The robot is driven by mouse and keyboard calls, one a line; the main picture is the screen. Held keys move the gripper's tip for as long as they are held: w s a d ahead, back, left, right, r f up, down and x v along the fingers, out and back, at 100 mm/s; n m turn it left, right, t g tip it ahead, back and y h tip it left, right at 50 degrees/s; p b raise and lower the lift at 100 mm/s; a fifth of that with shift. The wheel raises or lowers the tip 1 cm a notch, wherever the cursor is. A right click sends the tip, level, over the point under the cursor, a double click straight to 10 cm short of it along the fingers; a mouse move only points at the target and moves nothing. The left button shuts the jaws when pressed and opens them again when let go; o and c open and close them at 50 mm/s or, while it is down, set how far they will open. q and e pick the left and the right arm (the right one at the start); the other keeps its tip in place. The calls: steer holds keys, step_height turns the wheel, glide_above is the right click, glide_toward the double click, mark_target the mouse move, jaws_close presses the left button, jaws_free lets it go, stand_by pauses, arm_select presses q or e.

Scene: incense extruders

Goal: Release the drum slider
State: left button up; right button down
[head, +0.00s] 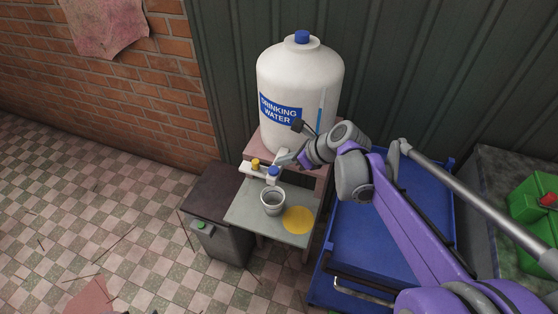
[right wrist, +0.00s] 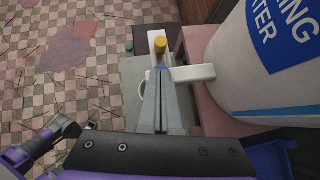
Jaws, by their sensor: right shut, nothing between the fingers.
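The white drum (head: 300,85) labelled "DRINKING WATER" stands upright on a pink stand, with a blue cap on top. A white spout (right wrist: 193,73) comes out low on its side and joins a white bar (right wrist: 152,36). The bar carries a yellow knob (head: 255,163) at one end and a blue knob (head: 273,172) at the other. I cannot tell which part is the slider. My right gripper (head: 283,161) is shut and empty, its tips right by the blue knob. In the right wrist view the fingers (right wrist: 161,76) mostly hide the blue knob; contact is unclear. My left gripper is not in view.
A grey cup (head: 272,208) and a yellow disc (head: 299,220) are on a low grey table (head: 246,213) below the spout. A dark bin (head: 225,240) stands left of it. A blue cart (head: 375,245) stands to the right. The tiled floor at left is mostly free.

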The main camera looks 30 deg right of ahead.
mark_target(253, 162)
steer(key=x, duration=0.8)
steer(key=shift+w+f, duration=0.1)
steer(key=w+a, duration=0.1)
steer(key=w+a+b, duration=0.1)
steer(key=shift+w+a, duration=0.25)
steer(key=shift+w, duration=0.1)
steer(key=shift+d+r, duration=0.1)
steer(key=shift+r, duration=0.1)
